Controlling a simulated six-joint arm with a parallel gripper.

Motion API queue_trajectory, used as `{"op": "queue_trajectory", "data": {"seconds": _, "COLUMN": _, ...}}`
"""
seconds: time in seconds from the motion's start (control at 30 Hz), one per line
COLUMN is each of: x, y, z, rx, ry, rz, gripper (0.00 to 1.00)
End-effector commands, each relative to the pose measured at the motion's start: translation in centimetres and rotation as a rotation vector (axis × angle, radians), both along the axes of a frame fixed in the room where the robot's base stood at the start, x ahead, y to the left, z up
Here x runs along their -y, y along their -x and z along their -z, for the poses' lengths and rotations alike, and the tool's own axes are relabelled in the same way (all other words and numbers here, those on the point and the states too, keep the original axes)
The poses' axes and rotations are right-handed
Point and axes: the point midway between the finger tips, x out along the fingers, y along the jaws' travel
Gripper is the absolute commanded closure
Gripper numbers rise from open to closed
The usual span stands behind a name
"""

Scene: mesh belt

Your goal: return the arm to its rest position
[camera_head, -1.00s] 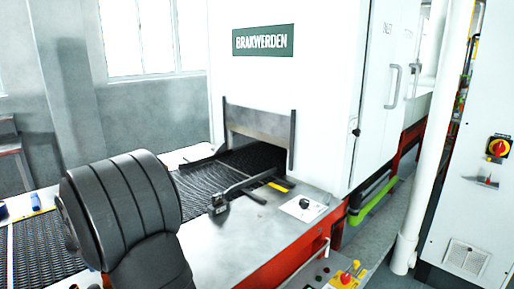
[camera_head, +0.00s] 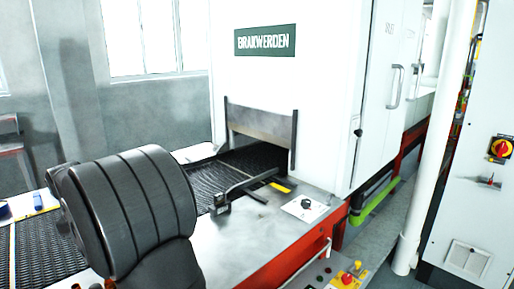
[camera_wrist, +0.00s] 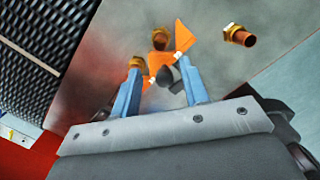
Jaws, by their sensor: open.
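My gripper (camera_wrist: 160,72) shows in the wrist view with its two blue fingers spread apart, so it is open. A small grey rounded piece and orange pieces (camera_wrist: 182,36) show between and just beyond the fingers; I cannot tell whether they touch them. A copper-coloured fitting (camera_wrist: 160,39) lies beyond the fingertips, and another fitting with a brass nut (camera_wrist: 238,35) lies to the right on the metal surface (camera_wrist: 110,40). In the head view, my dark arm fills the lower left and the gripper is hidden.
The dark mesh belt (camera_head: 195,176) runs into the opening of the white BRAKWERDEN machine (camera_head: 265,80). A dark bar (camera_head: 245,184) lies angled over the belt beside the metal deck (camera_head: 250,230). A white column (camera_head: 425,140) and control cabinet (camera_head: 480,220) stand at right.

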Motion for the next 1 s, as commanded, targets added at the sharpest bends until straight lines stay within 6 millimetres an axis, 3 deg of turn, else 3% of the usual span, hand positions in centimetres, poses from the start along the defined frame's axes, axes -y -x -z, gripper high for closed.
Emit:
{"op": "queue_trajectory", "data": {"seconds": 0.1, "x": 0.0, "y": 0.3, "z": -2.6, "rx": 0.003, "ry": -0.004, "rz": 0.000, "gripper": 0.59}}
{"op": "queue_trajectory", "data": {"seconds": 0.7, "x": -0.2, "y": -1.2, "z": 10.1, "rx": -0.003, "ry": 0.003, "rz": 0.000, "gripper": 0.59}}
{"op": "queue_trajectory", "data": {"seconds": 0.93, "x": -0.3, "y": -1.2, "z": 5.3, "rx": 0.003, "ry": -0.003, "rz": 0.000, "gripper": 0.59}}
{"op": "queue_trajectory", "data": {"seconds": 1.0, "x": 1.2, "y": -1.6, "z": 4.7, "rx": 0.002, "ry": -0.002, "rz": 0.005, "gripper": 0.59}}
